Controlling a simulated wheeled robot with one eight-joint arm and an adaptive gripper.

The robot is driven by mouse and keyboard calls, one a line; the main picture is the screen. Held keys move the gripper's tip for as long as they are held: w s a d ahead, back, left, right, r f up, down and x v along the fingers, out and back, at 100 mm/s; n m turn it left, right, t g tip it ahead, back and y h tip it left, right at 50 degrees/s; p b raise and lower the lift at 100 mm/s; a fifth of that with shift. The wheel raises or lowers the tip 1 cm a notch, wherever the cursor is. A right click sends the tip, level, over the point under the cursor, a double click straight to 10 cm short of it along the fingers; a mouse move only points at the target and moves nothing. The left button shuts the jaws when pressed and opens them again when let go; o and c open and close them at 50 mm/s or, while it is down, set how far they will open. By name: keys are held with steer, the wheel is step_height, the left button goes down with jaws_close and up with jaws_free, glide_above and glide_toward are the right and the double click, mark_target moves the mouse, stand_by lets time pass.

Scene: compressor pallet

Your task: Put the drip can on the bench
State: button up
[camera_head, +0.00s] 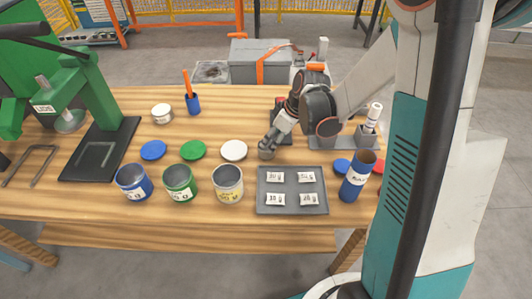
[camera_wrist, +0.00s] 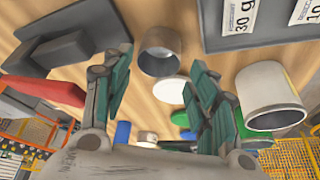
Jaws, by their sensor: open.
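A small grey metal can, which looks like the drip can (camera_head: 267,154), stands on the wooden bench (camera_head: 330,232) just left of the grey tray's back corner. It also shows in the wrist view (camera_wrist: 160,60), with its dark open mouth visible. My gripper (camera_head: 271,143) is right at the can, partly covering it in the head view. In the wrist view my gripper (camera_wrist: 155,75) is open, with one finger on each side of the can. Whether the fingers touch it I cannot tell.
A grey tray (camera_head: 291,188) with several white packets is close by. Blue (camera_head: 134,183), green (camera_head: 180,184) and white (camera_head: 228,186) open cans stand left of it, with lids behind. A tall blue cylinder (camera_head: 356,182) stands right. A green press (camera_head: 85,90) stands at left.

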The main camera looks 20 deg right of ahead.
steer(key=shift+b+x, duration=1.5)
steer(key=shift+x, duration=1.85)
steer(key=shift+d, duration=0.15)
steer(key=c, duration=0.9)
steer(key=shift+r, duration=0.15)
step_height(320, 180, up, 20)
steer(key=p, duration=0.7)
steer(key=s+f+m+t+h, duration=0.1)
steer(key=s+f+m+h, duration=0.2)
steer(key=s+f+m, duration=0.2)
step_height(320, 180, down, 7)
steer(key=m, duration=0.3)
steer(key=shift+s, duration=0.15)
